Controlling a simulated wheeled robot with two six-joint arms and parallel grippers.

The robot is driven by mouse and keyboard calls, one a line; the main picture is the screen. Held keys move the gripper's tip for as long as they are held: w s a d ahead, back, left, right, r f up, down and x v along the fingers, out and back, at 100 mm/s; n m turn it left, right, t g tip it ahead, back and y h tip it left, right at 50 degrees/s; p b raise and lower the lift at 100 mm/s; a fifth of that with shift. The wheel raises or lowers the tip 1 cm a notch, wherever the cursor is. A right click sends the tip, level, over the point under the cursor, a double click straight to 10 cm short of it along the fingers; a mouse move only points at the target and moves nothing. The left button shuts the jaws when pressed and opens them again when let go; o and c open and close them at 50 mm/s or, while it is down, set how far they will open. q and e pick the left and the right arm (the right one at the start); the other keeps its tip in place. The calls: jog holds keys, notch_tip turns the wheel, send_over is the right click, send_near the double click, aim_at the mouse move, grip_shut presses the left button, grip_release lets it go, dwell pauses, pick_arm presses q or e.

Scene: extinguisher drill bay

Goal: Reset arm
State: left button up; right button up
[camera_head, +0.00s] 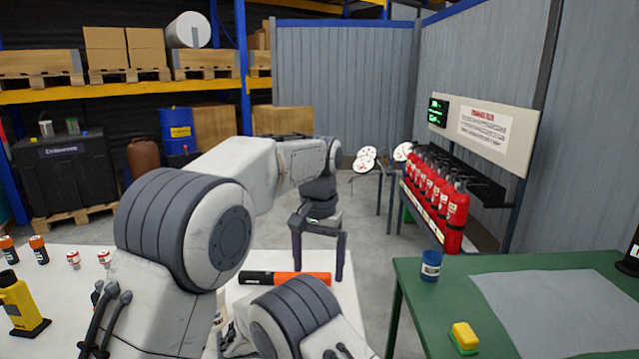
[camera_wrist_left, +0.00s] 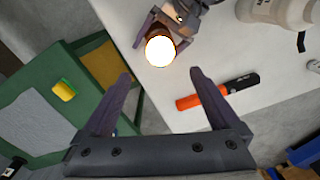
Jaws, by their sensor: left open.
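My left gripper (camera_head: 318,270) hangs with its fingers pointing down over the white table, open and with nothing between its fingers. In the left wrist view its two fingers (camera_wrist_left: 166,85) are spread wide. The lamp's body is mostly hidden.
The white table (camera_head: 60,290) carries a yellow device (camera_head: 20,305) and several small cylinders at left. The green table (camera_head: 410,290) at right holds a blue can (camera_head: 431,265), a yellow sponge (camera_head: 464,338) and a grey mat (camera_head: 560,305). Red extinguishers (camera_head: 457,215) stand behind.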

jog(key=v, duration=0.7)
jog(key=shift+s+a+r, duration=0.1)
jog(key=shift+a+r, duration=0.05)
jog(key=shift+a, duration=0.1)
pick_arm(q)
jog(key=shift+f, duration=0.55)
pick_arm(e)
jog(key=x, duration=0.8)
pick_arm(q)
notch_tip(320, 180, down, 11)
jog(key=shift+a+f, duration=0.15)
jog(key=shift+f, duration=0.05)
pick_arm(e)
jog(key=shift+s+a, duration=0.1)
pick_arm(q)
jog(key=shift+r+m, duration=0.15)
jog(key=shift+m, duration=0.45)
jog(key=m, duration=0.5)
jog(key=shift+m, duration=0.3)
jog(key=m, duration=0.6)
